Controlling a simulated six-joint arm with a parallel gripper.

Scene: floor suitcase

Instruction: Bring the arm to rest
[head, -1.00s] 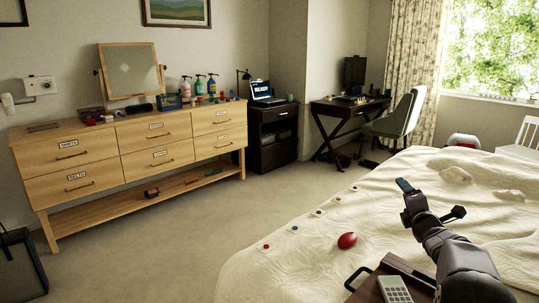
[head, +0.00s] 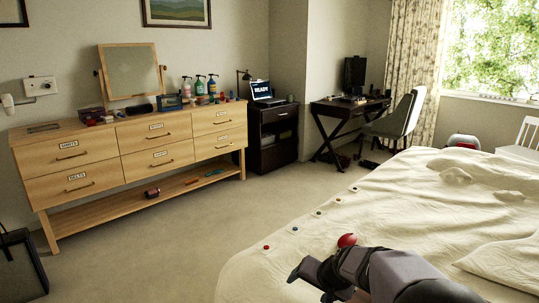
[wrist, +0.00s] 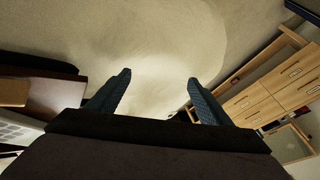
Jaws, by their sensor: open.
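My gripper shows low in the head view (head: 308,284), at the near edge of the bed. My arm reaches in from the lower right, folded low across the near end of the bed. In the wrist view my gripper (wrist: 158,78) has its two dark fingers spread wide with nothing between them. Beyond the fingers is bare beige carpet (wrist: 150,35). In the head view the arm hides the dark wooden item that lay there with a keypad device on it.
The cream-covered bed (head: 400,205) fills the right. A red rounded object (head: 347,240) lies on it close behind my arm, with several small coloured dots along its edge. A wooden dresser (head: 135,165) stands at the left. Open carpet (head: 170,255) lies between.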

